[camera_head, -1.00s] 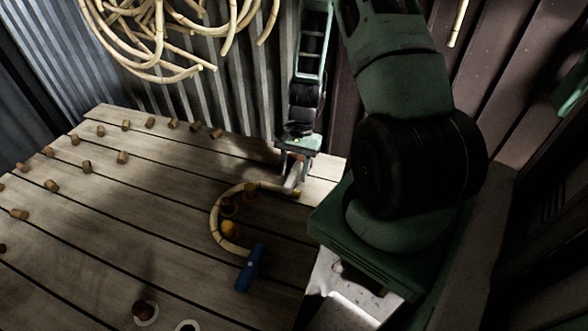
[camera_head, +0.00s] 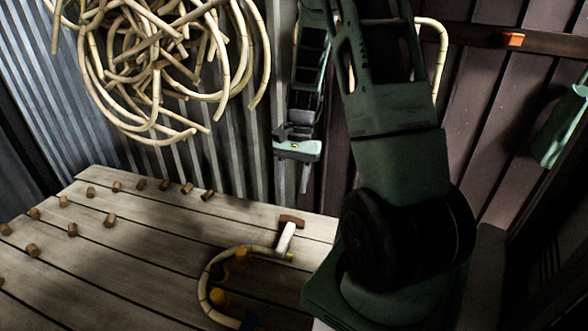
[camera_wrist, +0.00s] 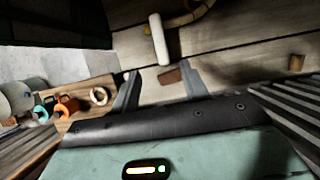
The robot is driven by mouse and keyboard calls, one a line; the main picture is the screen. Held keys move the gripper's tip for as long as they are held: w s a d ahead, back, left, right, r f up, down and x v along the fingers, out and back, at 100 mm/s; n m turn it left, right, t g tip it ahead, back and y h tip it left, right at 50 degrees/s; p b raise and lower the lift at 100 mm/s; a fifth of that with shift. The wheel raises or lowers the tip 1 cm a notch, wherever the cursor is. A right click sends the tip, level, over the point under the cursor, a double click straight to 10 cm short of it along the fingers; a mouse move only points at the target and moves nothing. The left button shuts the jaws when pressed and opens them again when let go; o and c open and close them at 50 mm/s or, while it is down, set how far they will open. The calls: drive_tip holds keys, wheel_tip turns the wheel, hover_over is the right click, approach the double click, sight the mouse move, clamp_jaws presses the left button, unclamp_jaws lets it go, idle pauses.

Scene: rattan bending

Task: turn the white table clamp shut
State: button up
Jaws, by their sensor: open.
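The white table clamp (camera_head: 285,238) stands on the plank table at the end of a bent cane (camera_head: 206,278), with a brown piece (camera_head: 292,220) at its far end. It also shows in the wrist view as a white bar (camera_wrist: 158,40), with the brown piece (camera_wrist: 169,77) seen between the fingertips. My gripper (camera_head: 293,185) is open and empty, above and behind the clamp, apart from it. Its two fingers also show in the wrist view (camera_wrist: 160,72). I cannot tell whether the clamp is fully shut.
Several wooden pegs (camera_head: 109,220) stand at the left of the table (camera_head: 150,265). Coiled canes (camera_head: 150,60) hang on the corrugated wall. Orange and teal items (camera_wrist: 68,105) show in the wrist view.

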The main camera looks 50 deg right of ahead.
drive_tip(key=shift+v, duration=1.6)
drive_tip(key=shift+f, duration=0.1)
drive_tip(key=a+r+n+h, duration=0.1)
drive_tip(key=a+r+n, duration=0.35)
drive_tip(key=a, duration=0.75)
drive_tip(key=a+r+n+h, duration=0.1)
drive_tip(key=a+n, duration=0.6)
drive_tip(key=a, duration=0.5)
drive_tip(key=s+a+r+n+t+h, duration=0.1)
drive_tip(key=s+a+r+n, duration=0.1)
drive_tip(key=s+a+n, duration=0.8)
drive_tip(key=s+a, duration=0.3)
drive_tip(key=shift+h, duration=0.3)
drive_tip(key=shift+n, duration=0.25)
